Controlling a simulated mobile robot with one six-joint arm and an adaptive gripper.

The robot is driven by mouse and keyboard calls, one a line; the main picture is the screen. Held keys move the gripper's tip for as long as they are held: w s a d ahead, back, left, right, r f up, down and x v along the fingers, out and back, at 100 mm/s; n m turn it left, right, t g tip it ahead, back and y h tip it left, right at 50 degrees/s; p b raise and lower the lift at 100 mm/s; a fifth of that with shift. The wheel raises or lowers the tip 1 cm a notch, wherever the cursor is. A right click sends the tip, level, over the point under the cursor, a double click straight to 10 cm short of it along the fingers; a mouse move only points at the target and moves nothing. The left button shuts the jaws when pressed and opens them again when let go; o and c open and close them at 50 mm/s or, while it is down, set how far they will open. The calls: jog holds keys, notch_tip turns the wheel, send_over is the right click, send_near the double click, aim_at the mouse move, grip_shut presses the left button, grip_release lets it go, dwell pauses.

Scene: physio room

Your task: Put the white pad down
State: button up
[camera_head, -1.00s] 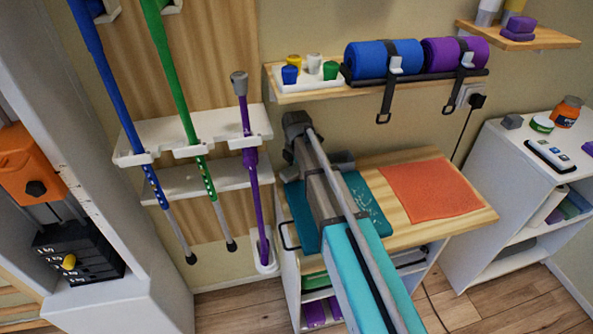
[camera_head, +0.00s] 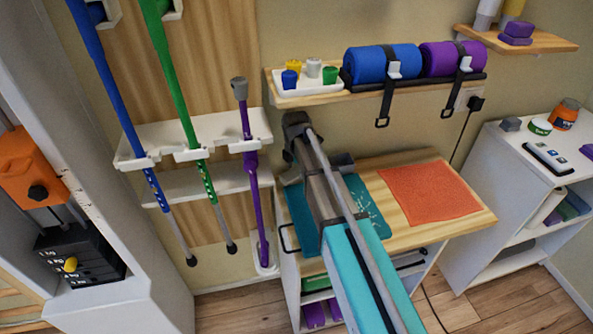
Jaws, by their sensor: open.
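No white pad can be made out; my arm hides part of the wooden cabinet top (camera_head: 467,220). A teal mat (camera_head: 369,206) with white markings lies on the left of that top, and an orange-red mat (camera_head: 432,191) lies flat on the right. My arm reaches over the teal mat. My gripper (camera_head: 318,163) is open at the far end of the arm, near the wall. Its fingers are mostly hidden behind the arm links, and I cannot tell whether it touches anything.
A wall shelf (camera_head: 315,99) above holds a white tray of small coloured pots, a blue roll (camera_head: 368,64) and a purple roll (camera_head: 440,58). Crutches hang at the left. A white shelf unit (camera_head: 505,150) stands right. Bare wood shows around the orange-red mat.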

aim_at(298, 173)
jog(key=shift+r+p, duration=3)
jog(key=shift+r, duration=0.25)
jog(key=shift+s+d+m, duration=0.4)
jog(key=s+d+m, duration=0.4)
jog(key=m, duration=0.1)
jog(key=s+d+m, duration=0.4)
jog(key=m, duration=0.1)
jog(key=shift+s+d, duration=0.15)
jog(key=shift+d, duration=0.15)
jog(key=s+d+m, duration=0.2)
jog(key=s+m, duration=0.1)
jog(key=m, duration=0.1)
jog(key=s+d+m, duration=0.3)
jog(key=s+m, duration=0.1)
jog(key=s+d+m, duration=0.3)
jog(key=s+m, duration=0.1)
jog(key=m, duration=0.1)
jog(key=shift+s+d+m, duration=0.4)
jog(key=shift+s+m, duration=0.2)
jog(key=shift+m, duration=0.2)
